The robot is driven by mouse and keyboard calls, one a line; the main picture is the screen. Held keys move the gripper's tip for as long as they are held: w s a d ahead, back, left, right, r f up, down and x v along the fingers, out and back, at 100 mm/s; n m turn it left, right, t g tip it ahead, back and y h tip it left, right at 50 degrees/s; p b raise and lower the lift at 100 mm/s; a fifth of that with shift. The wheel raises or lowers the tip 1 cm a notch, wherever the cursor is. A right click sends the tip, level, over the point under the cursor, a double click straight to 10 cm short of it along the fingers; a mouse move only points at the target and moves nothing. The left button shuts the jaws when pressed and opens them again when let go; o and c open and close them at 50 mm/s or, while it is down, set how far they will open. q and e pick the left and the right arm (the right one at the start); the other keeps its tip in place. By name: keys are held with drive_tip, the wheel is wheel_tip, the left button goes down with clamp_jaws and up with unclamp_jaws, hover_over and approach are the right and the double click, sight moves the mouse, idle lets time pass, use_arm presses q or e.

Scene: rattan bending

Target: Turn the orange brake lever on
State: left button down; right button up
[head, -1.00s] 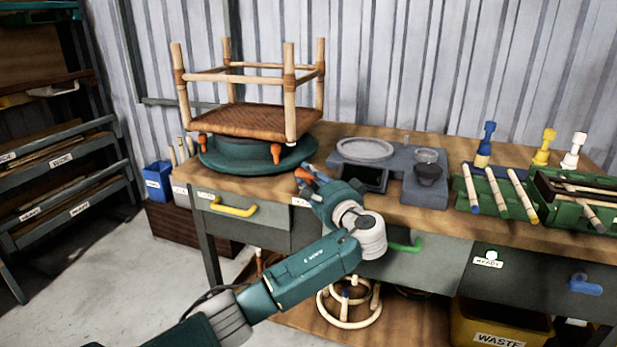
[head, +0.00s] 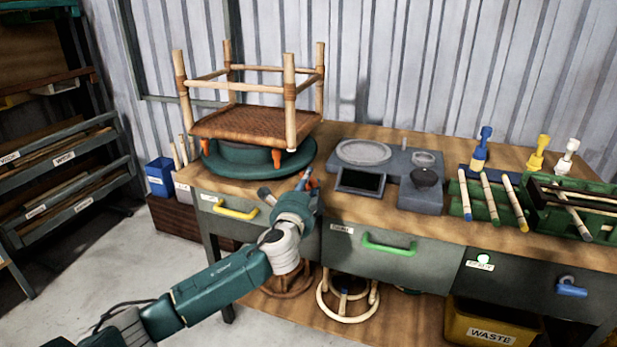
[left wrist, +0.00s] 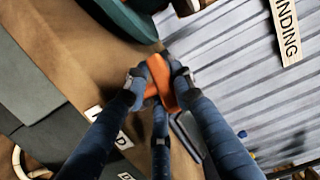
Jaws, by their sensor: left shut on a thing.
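The orange brake lever (left wrist: 162,82) shows between my fingertips in the left wrist view. In the head view, only a small orange part of it shows at the bench's edge, beside the green round turntable (head: 303,166). My left gripper (head: 306,180) is at the lever, with its fingers shut on it. The gripper also shows in the left wrist view (left wrist: 156,76), with a finger on each side of the lever. The gripper hides the lever's base. My right gripper is not in view.
A rattan stool frame (head: 250,123) stands upside down on the turntable, held by orange clamps (head: 277,158). A grey device (head: 415,195) is to the right. Drawers with a yellow handle (head: 235,210) and a green handle (head: 388,245) lie below the bench top.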

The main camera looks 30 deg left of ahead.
use_arm(q)
drive_tip(key=m+h, duration=0.2)
drive_tip(key=h, duration=0.1)
drive_tip(key=shift+a+f+t, duration=0.15)
drive_tip(key=shift+t, duration=0.25)
drive_tip(key=m+h, duration=0.2)
drive_tip(key=h, duration=0.2)
drive_tip(key=shift+m, duration=0.4)
drive_tip(key=m+g+h+b, duration=0.1)
drive_tip(key=m+h, duration=0.1)
drive_tip(key=h, duration=0.2)
drive_tip(key=m+h+b, duration=0.1)
drive_tip(key=m+h, duration=0.2)
drive_tip(key=h, duration=0.1)
drive_tip(key=shift+g+b, duration=0.4)
drive_tip(key=shift+m+g+h, duration=0.3)
drive_tip(key=shift+m+h, duration=0.1)
drive_tip(key=shift+h, duration=0.1)
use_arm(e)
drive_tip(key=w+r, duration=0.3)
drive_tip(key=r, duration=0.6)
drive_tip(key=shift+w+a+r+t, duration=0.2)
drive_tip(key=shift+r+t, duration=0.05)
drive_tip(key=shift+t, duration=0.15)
use_arm(q)
drive_tip(key=c, duration=1.4)
unclamp_jaws()
drive_tip(key=shift+c, duration=0.2)
